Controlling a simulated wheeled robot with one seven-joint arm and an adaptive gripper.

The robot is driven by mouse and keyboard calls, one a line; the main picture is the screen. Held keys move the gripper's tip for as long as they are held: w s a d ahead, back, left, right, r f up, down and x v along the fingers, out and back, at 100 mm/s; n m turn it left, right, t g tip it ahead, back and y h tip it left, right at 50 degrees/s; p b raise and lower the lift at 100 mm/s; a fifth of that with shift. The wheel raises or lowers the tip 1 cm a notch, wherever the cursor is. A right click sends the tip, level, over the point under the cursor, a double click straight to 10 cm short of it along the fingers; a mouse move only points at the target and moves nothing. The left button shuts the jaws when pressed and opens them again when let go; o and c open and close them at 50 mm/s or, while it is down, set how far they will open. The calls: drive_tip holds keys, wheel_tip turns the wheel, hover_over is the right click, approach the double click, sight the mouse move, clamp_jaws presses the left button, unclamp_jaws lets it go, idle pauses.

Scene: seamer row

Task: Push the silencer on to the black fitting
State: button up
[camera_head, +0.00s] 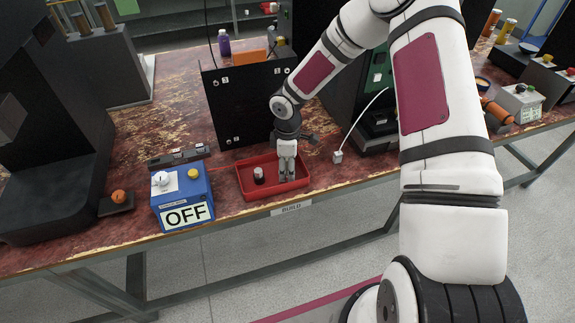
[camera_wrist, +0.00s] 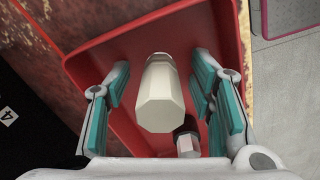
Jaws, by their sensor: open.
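A cream, faceted piece (camera_wrist: 160,98), which looks like the silencer, is in the red tray (camera_head: 262,193). In the wrist view it lies between the fingers of my gripper (camera_wrist: 163,85), with gaps on both sides. My gripper (camera_head: 287,172) is open, pointing down into the right part of the tray. A second small piece, dark with a pale end (camera_wrist: 187,144), is beside the right finger; it also shows in the head view (camera_head: 258,174). An upright black panel (camera_head: 245,110) behind the tray bears several small pale fittings. I cannot tell which part is the black fitting.
A blue box marked OFF (camera_head: 183,198), with knobs, stands left of the tray. A pale connector on a white cable (camera_head: 338,156) is to the right. Dark machines stand at far left and behind my arm. The table's front edge is close to the tray.

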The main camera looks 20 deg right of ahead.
drive_tip(key=c, duration=1.2)
clamp_jaws()
wheel_tip(320, 180, up, 10)
drive_tip(key=shift+r, duration=0.1)
